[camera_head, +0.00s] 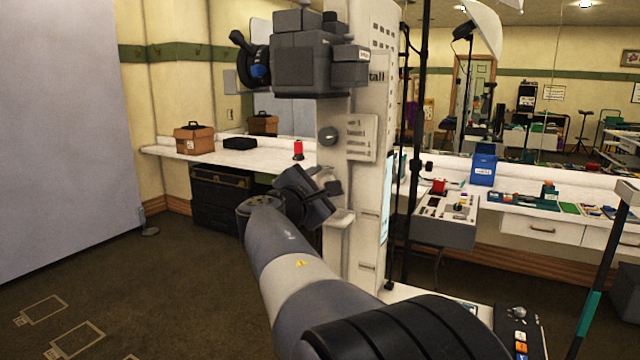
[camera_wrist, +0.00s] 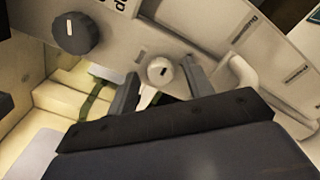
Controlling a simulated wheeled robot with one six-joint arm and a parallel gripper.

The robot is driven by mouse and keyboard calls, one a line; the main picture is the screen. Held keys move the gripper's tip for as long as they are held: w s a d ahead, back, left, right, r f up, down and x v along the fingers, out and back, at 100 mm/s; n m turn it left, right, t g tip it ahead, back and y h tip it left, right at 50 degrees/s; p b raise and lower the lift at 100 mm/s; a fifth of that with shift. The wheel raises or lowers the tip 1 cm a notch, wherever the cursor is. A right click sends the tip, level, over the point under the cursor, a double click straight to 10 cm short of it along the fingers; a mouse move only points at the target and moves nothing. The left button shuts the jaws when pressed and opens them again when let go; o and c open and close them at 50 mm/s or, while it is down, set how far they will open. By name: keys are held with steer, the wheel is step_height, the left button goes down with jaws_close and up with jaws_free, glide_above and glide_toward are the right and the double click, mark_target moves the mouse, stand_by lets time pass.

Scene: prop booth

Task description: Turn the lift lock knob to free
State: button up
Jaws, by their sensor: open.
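In the wrist view, a pale round knob (camera_wrist: 160,71) with a dark mark on its face and a light lever-like piece below sits on the pale column (camera_wrist: 205,40). My gripper (camera_wrist: 161,84) is open, its two dark fingers on either side of this knob; I cannot tell whether they touch it. A larger dark grey knob (camera_wrist: 75,33) is at upper left, outside the fingers. It also shows in the head view (camera_head: 328,136), above my gripper (camera_head: 328,190). Lettering on the column is too blurred to tell which knob is the lift lock or its setting.
A pale handle (camera_wrist: 239,72) stands out right of the fingers. A white counter (camera_head: 185,154) runs behind, with a red spool (camera_head: 298,149). A control box (camera_head: 445,225) stands right. Open floor (camera_head: 150,270) lies left.

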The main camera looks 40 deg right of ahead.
steer(key=shift+s, duration=0.1)
steer(key=c, duration=1)
